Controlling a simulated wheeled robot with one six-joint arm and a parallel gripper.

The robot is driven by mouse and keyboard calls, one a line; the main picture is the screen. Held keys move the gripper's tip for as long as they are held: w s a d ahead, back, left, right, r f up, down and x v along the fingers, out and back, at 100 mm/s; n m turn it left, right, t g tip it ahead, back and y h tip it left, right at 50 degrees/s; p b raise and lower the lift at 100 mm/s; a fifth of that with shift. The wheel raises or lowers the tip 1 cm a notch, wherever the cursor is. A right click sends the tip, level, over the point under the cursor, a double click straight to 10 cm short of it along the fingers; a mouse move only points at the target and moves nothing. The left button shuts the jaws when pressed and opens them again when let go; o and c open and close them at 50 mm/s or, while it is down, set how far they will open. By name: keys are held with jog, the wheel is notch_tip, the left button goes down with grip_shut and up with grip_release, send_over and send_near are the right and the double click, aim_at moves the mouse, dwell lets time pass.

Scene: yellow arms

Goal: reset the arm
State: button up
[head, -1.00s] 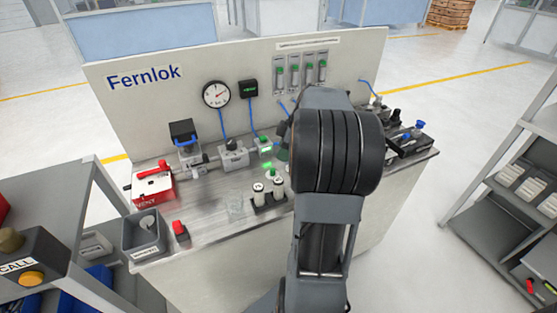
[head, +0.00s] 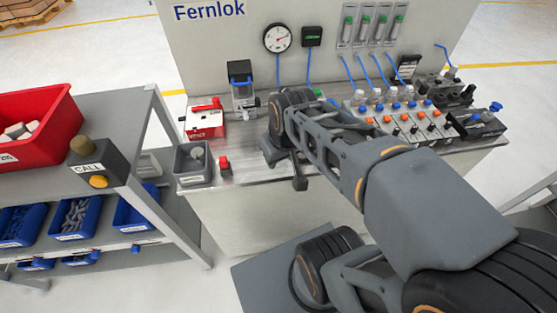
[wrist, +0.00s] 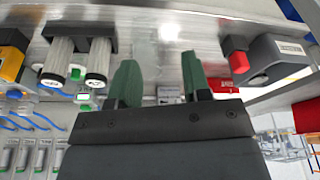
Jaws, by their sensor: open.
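My arm reaches from the lower right of the head view over the workbench (head: 245,172), with its forward end bent down above the bench's front part. In the wrist view my gripper (wrist: 157,78) shows two green fingers set apart, with nothing gripped between them. Beyond the fingers lies the metal bench top, with a faint clear object (wrist: 168,28) on it. In the head view the fingers are hidden or too dark to make out.
A grey bin (head: 193,165), a red knob (head: 224,165) and a red box (head: 205,122) stand left of my arm. A valve block (head: 400,118) stands right. Two white cylinders (wrist: 98,60) are near the gripper. A shelf (head: 120,103) with a call button stands left.

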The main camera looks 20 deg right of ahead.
jog(key=shift+s+a+f+m, duration=0.3)
jog(key=shift+s+a+f, duration=0.05)
jog(key=shift+s+a, duration=0.2)
jog(key=shift+r, duration=0.1)
jog(key=shift+t, duration=0.3)
notch_tip(320, 180, up, 6)
jog(key=p, duration=0.5)
